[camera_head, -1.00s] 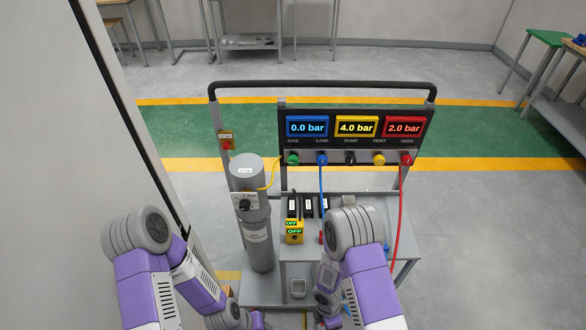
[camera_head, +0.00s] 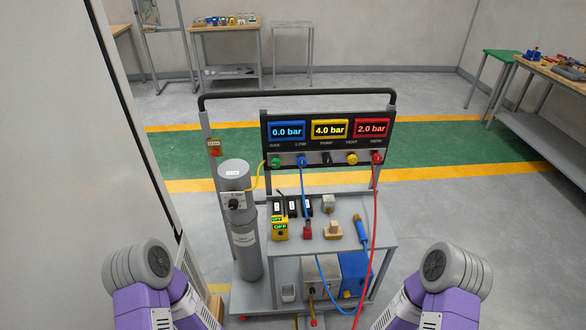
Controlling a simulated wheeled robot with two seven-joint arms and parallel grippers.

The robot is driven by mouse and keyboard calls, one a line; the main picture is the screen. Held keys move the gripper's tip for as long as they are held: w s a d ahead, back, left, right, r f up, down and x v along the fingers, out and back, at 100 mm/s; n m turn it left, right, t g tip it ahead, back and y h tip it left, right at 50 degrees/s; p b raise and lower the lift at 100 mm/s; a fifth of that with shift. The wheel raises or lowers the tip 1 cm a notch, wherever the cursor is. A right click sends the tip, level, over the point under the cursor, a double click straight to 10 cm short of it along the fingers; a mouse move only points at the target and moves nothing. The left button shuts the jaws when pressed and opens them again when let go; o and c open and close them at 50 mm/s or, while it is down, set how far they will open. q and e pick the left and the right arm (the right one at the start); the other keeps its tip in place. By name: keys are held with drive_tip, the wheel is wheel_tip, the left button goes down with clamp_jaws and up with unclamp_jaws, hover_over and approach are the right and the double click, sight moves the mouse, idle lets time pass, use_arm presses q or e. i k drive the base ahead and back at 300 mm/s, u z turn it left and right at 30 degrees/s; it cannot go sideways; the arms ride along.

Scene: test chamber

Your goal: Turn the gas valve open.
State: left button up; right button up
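A wheeled cart carries a gauge panel with a row of coloured fittings under it. The green fitting (camera_head: 276,162) sits at the left end under the label GAS, with a yellow hose on it. A grey gas cylinder (camera_head: 246,232) stands upright at the cart's left, with a black knob (camera_head: 233,203) on its front plate. I cannot tell from this view which way the knob is turned. The blue display (camera_head: 286,131) reads 0.0 bar, the yellow display (camera_head: 329,129) 4.0 bar and the red display (camera_head: 371,128) 2.0 bar. Both my grippers are out of view; only arm links show in the lower corners.
The cart's shelf (camera_head: 378,243) holds a yellow box (camera_head: 280,229) reading OFF, black blocks and a blue-handled tool (camera_head: 361,230). Blue and red hoses hang in front. A tall grey cabinet (camera_head: 75,150) stands close on the left. Floor right of the cart is clear.

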sight(276, 163)
drive_tip(key=z, duration=1.55)
drive_tip(key=i, duration=1.3)
drive_tip(key=u, duration=1.75)
